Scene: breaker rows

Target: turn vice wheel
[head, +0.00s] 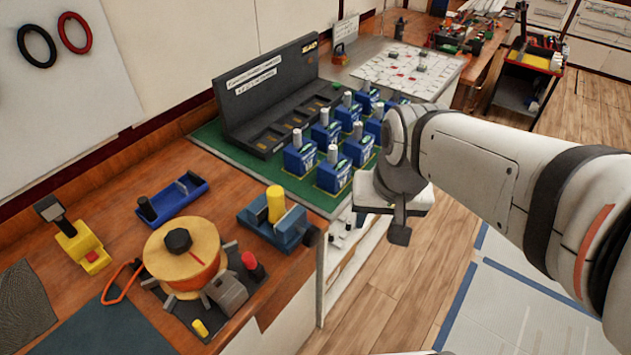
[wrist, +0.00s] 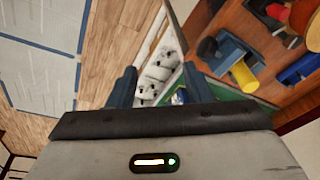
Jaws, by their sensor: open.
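The blue vice (head: 275,226) stands near the front edge of the wooden bench, with a yellow cylinder (head: 275,203) upright in its jaws. A dark round part that looks like its wheel (head: 311,235) is on the right side, by the bench edge. In the wrist view, the vice (wrist: 228,55), the dark wheel (wrist: 207,47) and the yellow cylinder (wrist: 243,76) show at upper right. My gripper (head: 400,226) hangs past the bench edge, right of the vice and apart from it. Its two fingers (wrist: 159,86) are spread, with nothing held between them.
Several blue breakers (head: 327,130) stand on a green mat behind the vice. A spool (head: 183,255) with orange wire, a blue tool holder (head: 172,200) and a yellow-based tool (head: 82,247) lie left of it. Open wooden floor (head: 415,275) lies right of the bench.

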